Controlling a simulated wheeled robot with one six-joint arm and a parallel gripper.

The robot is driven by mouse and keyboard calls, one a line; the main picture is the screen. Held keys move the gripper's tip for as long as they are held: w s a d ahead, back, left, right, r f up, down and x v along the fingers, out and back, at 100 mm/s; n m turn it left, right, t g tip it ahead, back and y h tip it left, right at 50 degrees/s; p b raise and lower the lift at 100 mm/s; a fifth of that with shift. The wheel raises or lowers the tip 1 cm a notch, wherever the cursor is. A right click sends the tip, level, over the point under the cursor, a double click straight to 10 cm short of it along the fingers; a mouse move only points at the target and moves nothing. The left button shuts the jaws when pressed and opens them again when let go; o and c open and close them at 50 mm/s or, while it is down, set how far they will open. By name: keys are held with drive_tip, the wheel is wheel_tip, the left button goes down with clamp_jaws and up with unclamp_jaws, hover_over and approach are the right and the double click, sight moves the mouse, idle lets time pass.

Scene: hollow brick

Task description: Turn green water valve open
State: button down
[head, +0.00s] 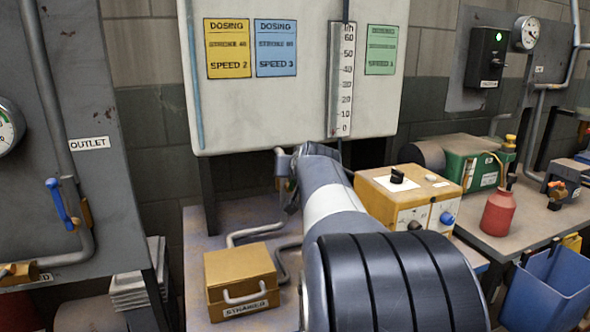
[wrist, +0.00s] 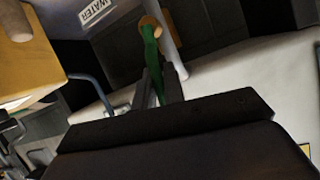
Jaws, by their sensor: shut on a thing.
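The green water valve handle (wrist: 150,48) shows in the wrist view as a narrow green lever below a brass-coloured fitting (wrist: 149,21) on a grey pipe. My gripper (wrist: 157,76) is shut on the lever's lower end, with a dark finger on each side. A white label reading WATER (wrist: 98,11) is just left of the fitting. In the head view my gripper (head: 285,168) is at the lower edge of the white dosing panel (head: 275,118). There my own arm hides most of the valve.
A yellow STRAINER box (head: 240,275) with bent pipes stands below left of my arm. A yellow control box (head: 408,195) is close on the right. A red bottle (head: 497,212) stands farther right. On the left panel is a blue-handled valve (head: 59,203) below an OUTLET label.

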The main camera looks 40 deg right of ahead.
drive_tip(key=shift+w+a+n+h, duration=0.1)
drive_tip(key=shift+a+n+h, duration=0.2)
drive_tip(key=shift+a+n, duration=0.1)
idle(0.4)
drive_tip(key=c, duration=1.5)
unclamp_jaws()
drive_tip(key=v, duration=1)
drive_tip(key=shift+s+a+p, duration=0.25)
drive_tip(key=shift+s+p, duration=0.1)
drive_tip(key=shift+p, duration=0.1)
drive_tip(key=shift+w, duration=0.1)
